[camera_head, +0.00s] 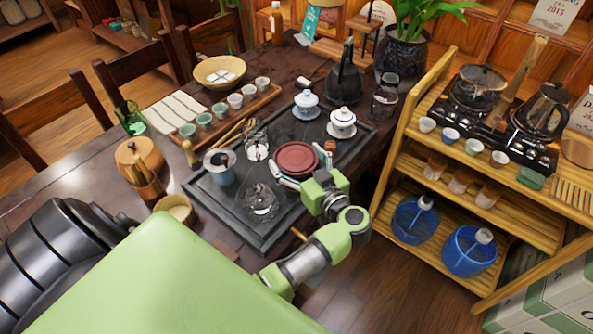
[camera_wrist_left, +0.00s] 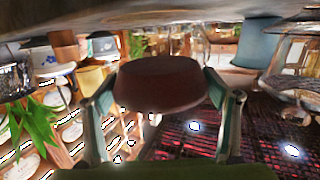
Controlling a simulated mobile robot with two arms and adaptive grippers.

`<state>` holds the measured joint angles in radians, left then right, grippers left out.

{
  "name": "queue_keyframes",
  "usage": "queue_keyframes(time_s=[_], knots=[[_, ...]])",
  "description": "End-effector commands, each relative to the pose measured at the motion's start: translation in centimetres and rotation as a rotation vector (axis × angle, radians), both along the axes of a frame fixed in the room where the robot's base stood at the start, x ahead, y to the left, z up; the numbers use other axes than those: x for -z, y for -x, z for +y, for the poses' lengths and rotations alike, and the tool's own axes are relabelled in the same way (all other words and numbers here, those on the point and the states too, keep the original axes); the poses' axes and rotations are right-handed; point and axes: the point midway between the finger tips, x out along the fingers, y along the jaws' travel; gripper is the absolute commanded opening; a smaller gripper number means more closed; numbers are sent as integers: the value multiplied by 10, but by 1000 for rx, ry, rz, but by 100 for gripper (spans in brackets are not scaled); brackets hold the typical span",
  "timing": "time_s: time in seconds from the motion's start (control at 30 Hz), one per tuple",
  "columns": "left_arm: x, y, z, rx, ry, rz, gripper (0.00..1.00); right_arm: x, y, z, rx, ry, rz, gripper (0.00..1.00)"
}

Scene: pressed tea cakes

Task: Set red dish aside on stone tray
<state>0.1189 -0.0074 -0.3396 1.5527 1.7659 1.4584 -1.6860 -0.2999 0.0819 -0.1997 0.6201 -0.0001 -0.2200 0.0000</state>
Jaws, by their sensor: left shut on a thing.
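The red dish (camera_head: 297,158) is round and shallow, and it is over the right part of the dark stone tray (camera_head: 250,231) in the head view. My left gripper (camera_head: 301,166) is shut on the dish, with one finger at each side of its rim. In the left wrist view the dish (camera_wrist_left: 160,84) sits between the two fingers (camera_wrist_left: 162,100). I cannot tell whether the dish touches the tray or is held just above it. My right gripper is not in view.
On the tray, a glass pot (camera_head: 262,201), a teal cup (camera_head: 219,168), a glass pitcher (camera_head: 256,142) and two lidded white-blue bowls (camera_head: 342,123) (camera_head: 306,104) surround the dish. A black kettle (camera_head: 344,82) stands behind. A wooden shelf (camera_head: 400,155) is at the right.

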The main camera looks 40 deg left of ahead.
Motion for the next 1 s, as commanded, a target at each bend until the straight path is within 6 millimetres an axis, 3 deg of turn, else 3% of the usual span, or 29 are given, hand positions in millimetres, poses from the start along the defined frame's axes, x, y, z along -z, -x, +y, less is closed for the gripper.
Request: queue_keyframes(time_s=[0.17,0.33,0.77,0.8,0.83,1.0], knots=[[26,-1,1,2,-4,2,46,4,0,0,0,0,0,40],[40,-1,0,1,-2,0,46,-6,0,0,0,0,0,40],[47,-1,0,2,-1,-2,46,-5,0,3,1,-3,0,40],[48,0,0,2,0,0,90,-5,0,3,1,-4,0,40],[48,0,0,2,0,0,96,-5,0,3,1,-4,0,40],[48,0,0,1,0,1,96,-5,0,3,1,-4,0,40]])
